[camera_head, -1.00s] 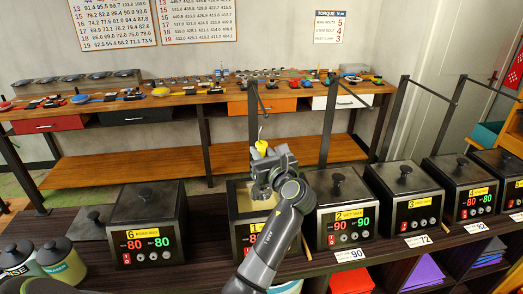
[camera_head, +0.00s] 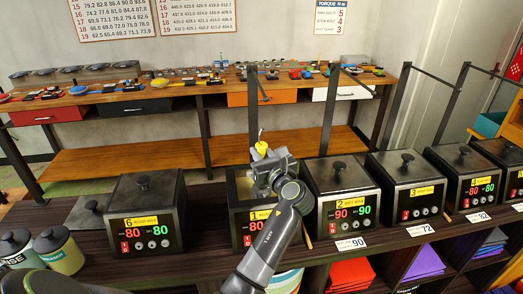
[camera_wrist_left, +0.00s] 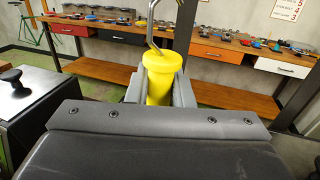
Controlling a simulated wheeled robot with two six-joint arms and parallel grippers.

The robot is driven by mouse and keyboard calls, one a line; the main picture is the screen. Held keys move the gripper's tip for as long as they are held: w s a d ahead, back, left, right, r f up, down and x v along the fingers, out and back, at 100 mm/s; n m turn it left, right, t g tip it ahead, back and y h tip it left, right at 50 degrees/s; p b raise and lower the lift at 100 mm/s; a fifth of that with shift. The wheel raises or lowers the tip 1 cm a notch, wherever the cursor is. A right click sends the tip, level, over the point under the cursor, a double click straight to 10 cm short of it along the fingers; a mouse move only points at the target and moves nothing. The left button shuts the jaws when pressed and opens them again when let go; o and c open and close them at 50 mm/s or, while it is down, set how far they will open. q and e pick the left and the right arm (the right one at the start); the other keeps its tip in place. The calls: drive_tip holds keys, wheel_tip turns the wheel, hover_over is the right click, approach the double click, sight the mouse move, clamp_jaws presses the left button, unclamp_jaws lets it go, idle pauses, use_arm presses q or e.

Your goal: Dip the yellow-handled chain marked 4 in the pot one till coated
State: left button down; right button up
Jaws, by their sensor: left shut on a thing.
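My left gripper (camera_head: 268,163) is shut on the yellow handle (camera_head: 262,148), above the open pot one (camera_head: 240,228). The handle also shows upright between the fingers in the left wrist view (camera_wrist_left: 160,75), with a metal hook (camera_wrist_left: 155,28) at its top. The chain below the handle is hidden behind my gripper and arm, so I cannot see its number or its coating. Pot one has a yellow label marked 1 and no lid on it; my arm covers part of its front. My right gripper is not in view.
Lidded pots stand close on both sides: pot 6 (camera_head: 145,212) at left, pot 2 (camera_head: 340,192) and pot 3 (camera_head: 405,180) at right. Two jars (camera_head: 58,250) stand at front left. A wooden workbench (camera_head: 190,102) with tools runs along the back wall.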

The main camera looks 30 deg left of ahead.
use_arm(q)
drive_tip(key=shift+f+b, duration=1.45)
drive_tip(key=shift+f, duration=1.5)
idle(5.0)
